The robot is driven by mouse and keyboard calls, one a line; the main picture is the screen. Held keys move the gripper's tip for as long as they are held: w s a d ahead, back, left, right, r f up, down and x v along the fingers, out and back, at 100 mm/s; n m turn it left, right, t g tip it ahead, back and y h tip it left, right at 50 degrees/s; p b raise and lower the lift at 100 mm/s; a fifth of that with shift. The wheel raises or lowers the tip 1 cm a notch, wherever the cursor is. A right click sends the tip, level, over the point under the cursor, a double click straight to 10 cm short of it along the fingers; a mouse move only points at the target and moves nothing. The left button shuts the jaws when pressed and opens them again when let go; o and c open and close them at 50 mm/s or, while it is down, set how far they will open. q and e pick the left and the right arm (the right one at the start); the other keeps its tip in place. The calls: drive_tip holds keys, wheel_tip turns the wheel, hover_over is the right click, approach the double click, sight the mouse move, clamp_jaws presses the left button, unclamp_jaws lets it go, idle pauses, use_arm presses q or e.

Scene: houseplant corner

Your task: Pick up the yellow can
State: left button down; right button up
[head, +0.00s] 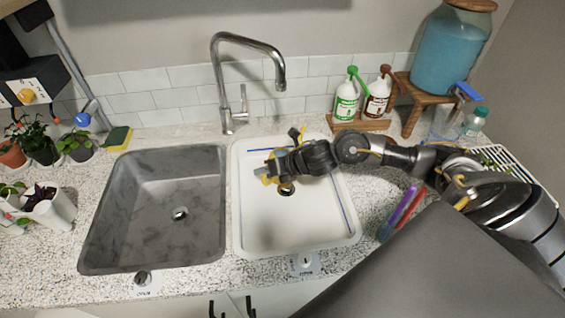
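Yellow parts that look like the yellow can (268,180) show in the white right-hand basin (300,235), beside and behind my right gripper. My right gripper (262,172) reaches in from the right over the basin and points left. It overlaps the yellow can in the picture and hides most of it. I cannot tell whether its fingers are shut on the can. My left gripper is not in view.
A grey empty basin (150,215) lies to the left. A tall faucet (220,85) stands behind. Green (346,103) and brown (377,98) bottles stand on a wooden tray. A blue-filled dispenser (450,50) is at back right. Potted plants (45,150) crowd the left.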

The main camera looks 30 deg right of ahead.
drive_tip(key=shift+c, duration=0.4)
clamp_jaws()
drive_tip(key=shift+r, duration=0.15)
idle(0.8)
